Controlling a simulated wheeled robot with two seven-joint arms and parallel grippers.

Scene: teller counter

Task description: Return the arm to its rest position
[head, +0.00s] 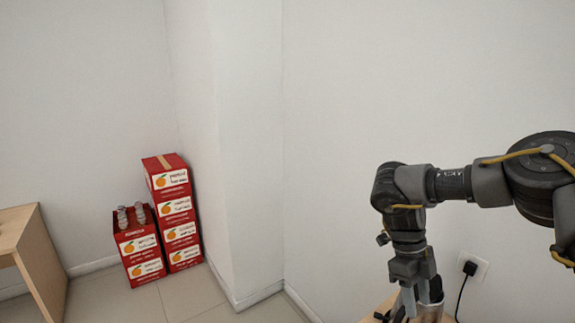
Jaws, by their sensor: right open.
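My right arm comes in from the right edge and bends down at the wrist. My right gripper (421,301) points down at the bottom edge of the head view, and its jaws are open. It is over or beside a light wooden surface, and a dark and a tan shape show around its fingers. I cannot tell what these shapes are or whether the gripper touches them. My left gripper is not in view.
A wooden table (37,262) stands at the left edge. A wall socket (473,266) with a black plug is beside my right gripper. White walls surround the corner.

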